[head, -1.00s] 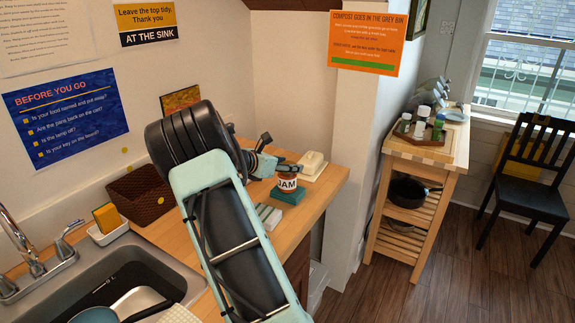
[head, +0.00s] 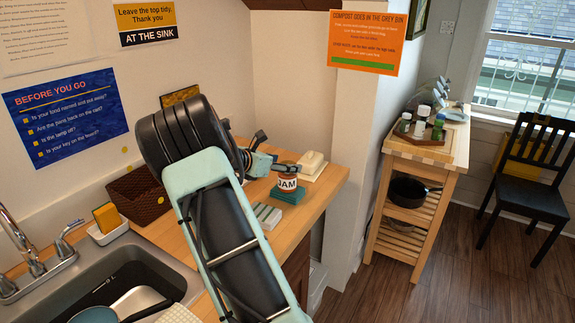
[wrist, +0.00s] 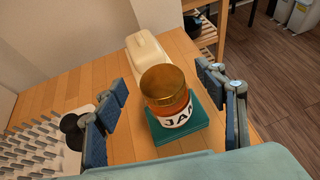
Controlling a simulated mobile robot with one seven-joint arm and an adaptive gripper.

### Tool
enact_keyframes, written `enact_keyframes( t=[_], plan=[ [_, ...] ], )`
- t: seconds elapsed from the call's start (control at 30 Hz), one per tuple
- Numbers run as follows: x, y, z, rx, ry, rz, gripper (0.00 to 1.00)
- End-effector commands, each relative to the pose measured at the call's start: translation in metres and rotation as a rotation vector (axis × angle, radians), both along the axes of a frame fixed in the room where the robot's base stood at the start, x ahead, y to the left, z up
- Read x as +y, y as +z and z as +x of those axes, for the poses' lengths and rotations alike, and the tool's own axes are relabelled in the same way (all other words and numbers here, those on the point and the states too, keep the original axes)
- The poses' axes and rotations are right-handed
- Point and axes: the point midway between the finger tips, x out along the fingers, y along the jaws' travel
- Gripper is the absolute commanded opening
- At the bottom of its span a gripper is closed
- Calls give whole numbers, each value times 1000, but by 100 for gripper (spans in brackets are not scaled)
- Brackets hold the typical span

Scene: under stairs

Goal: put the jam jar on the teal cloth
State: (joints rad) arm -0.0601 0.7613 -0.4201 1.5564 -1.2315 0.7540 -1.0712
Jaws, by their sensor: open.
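The jam jar (head: 287,183), with an orange-brown lid and a white JAM label, stands upright on the folded teal cloth (head: 287,197) on the wooden counter. In the wrist view the jar (wrist: 167,97) rests on the cloth (wrist: 195,141), which shows in front and to the right of it. My gripper (wrist: 164,84) is open, with one blue-padded finger left of the jar and one right of it. Gaps show between the pads and the jar. In the head view my gripper (head: 275,160) is beside the jar's top, and a finger partly covers the lid.
A cream butter dish (head: 313,163) stands just behind the jar, close to it. A brown basket (head: 138,195) and the sink (head: 120,275) are further left. The counter ends right of the cloth.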

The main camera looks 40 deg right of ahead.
Motion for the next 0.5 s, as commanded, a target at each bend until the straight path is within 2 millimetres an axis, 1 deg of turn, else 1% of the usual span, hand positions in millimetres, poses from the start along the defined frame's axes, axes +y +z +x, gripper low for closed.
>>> enact_keyframes(
  t=[0.03,0.1,0.3,0.5],
  plan=[
    [12,5,-2,-2,4,0,65],
    [26,12,-4,-2,4,2,65],
    [62,30,-13,-2,2,1,65],
    [82,40,-18,-1,0,1,65]
  ],
)
